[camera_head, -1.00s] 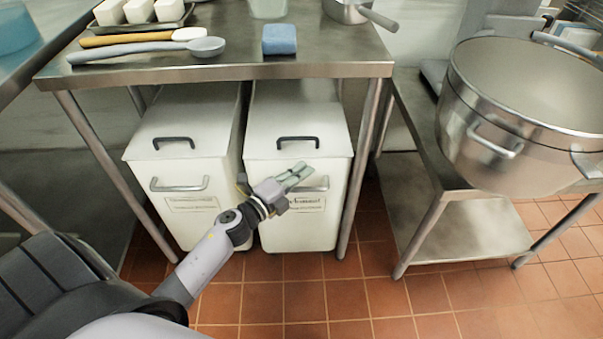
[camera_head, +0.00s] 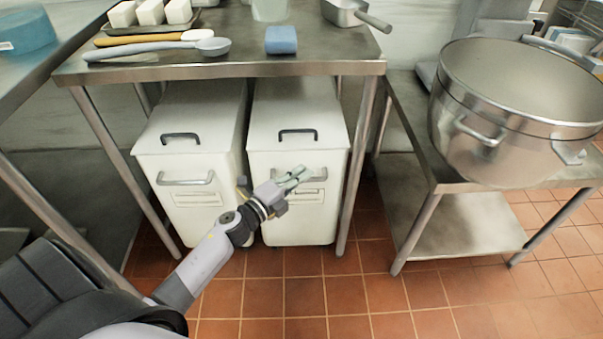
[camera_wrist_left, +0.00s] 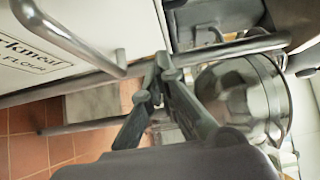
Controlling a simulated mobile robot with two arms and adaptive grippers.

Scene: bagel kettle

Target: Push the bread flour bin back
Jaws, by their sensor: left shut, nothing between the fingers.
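Two white lidded bins stand side by side under the steel table: a left bin (camera_head: 190,207) and a right bin (camera_head: 290,223). Each has a dark lid handle, a grey front bar handle and a label too small to read in the head view. I cannot tell which is the bread flour bin. My left gripper (camera_head: 303,172) is shut and empty in front of the right bin, by its bar handle (camera_head: 322,176); contact is unclear.
A big steel kettle (camera_head: 480,155) sits on a low stand (camera_head: 450,225) at right. Tiled floor is clear in front.

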